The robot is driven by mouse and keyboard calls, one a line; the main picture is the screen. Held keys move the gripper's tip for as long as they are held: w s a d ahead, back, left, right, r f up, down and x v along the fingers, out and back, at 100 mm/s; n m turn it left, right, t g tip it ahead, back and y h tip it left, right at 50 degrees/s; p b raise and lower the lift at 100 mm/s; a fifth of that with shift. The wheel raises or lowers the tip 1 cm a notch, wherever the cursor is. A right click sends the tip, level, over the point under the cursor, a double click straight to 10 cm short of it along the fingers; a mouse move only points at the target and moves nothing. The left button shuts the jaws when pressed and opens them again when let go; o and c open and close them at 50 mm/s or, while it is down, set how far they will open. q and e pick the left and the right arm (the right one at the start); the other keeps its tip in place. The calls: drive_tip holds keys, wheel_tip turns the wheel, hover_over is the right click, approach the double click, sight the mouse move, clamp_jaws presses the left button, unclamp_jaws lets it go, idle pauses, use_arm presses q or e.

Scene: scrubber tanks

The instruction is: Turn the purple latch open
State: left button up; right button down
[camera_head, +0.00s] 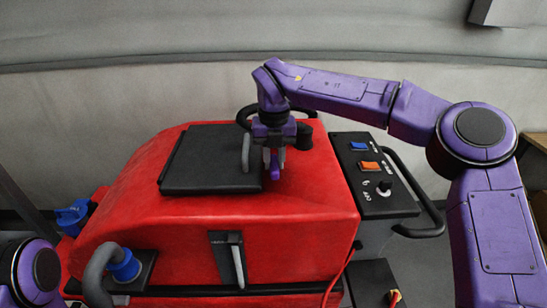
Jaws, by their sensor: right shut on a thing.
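The purple latch (274,163) is a small upright piece on the red top of the scrubber (300,195), at the right edge of a black square lid (208,160). My right gripper (275,156) reaches down from above and is shut on the latch. Its fingers hide part of the latch. A grey curved handle (246,153) stands just left of the fingers. Of my left arm only a purple joint shows at the lower left corner; the left gripper is out of view.
A black control panel (374,178) with a blue switch, an orange switch and a knob is on the right, with a black handlebar (420,190) beside it. A grey hose (98,270) and blue caps are at the left. A grey lever (238,262) is on the front.

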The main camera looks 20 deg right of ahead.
sight(274, 160)
drive_tip(key=shift+s+f, duration=0.1)
drive_tip(key=shift+f, duration=0.1)
drive_tip(key=c, duration=0.9)
unclamp_jaws()
drive_tip(key=shift+c, duration=0.2)
drive_tip(key=shift+r, duration=0.1)
wheel_tip(274, 160, up, 11)
drive_tip(key=shift+f+b, duration=0.2)
drive_tip(key=shift+b, duration=0.2)
